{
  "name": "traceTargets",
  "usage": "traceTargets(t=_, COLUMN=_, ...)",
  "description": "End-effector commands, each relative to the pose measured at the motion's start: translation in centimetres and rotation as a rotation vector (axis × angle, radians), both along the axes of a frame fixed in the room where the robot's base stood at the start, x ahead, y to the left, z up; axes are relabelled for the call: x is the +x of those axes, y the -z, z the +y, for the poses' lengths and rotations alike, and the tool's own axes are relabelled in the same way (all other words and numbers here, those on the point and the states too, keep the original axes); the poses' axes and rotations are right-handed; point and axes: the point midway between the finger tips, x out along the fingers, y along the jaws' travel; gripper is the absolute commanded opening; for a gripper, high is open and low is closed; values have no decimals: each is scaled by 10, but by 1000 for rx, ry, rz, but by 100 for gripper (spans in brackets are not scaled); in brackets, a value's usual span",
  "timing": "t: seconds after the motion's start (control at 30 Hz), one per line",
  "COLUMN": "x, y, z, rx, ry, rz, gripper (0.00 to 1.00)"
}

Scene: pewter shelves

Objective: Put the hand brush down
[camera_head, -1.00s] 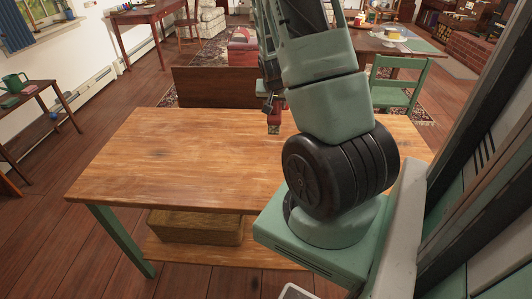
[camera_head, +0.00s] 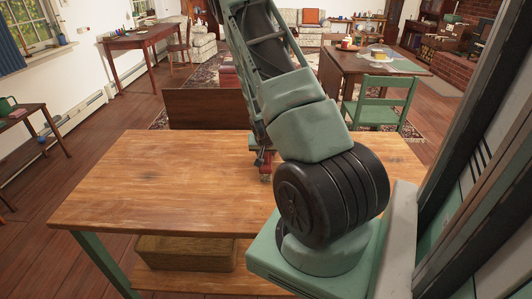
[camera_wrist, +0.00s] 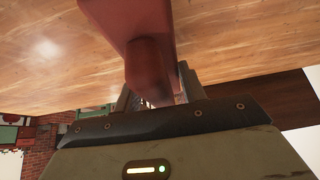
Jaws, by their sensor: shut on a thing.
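The hand brush (camera_wrist: 143,35) is a dark red piece in the wrist view, held between the gripper fingers and set against the wooden table top. In the head view a small red part of the brush (camera_head: 265,173) shows under the end of my arm. My gripper (camera_wrist: 155,92) is shut on the brush; in the head view it is small and partly hidden by my arm. The wooden table (camera_head: 150,180) lies below the brush. I cannot tell whether the brush touches the table top.
The left part of the table top is bare. A dark brown panel (camera_head: 208,108) stands behind the table's far edge. A green chair (camera_head: 385,100) and another table (camera_head: 365,65) are farther back.

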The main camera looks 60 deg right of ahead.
Motion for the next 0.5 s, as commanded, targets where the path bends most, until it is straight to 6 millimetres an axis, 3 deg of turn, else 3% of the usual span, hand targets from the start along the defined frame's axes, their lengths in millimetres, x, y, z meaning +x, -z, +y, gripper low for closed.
traceTargets(t=0.43, x=0, y=8, z=0, rx=-2, ry=1, rz=-1, gripper=14)
traceTargets(t=0.47, x=0, y=6, z=0, rx=-2, ry=1, rz=-1, gripper=49)
traceTargets(t=0.5, x=0, y=6, z=0, rx=-1, ry=1, rz=-1, gripper=60)
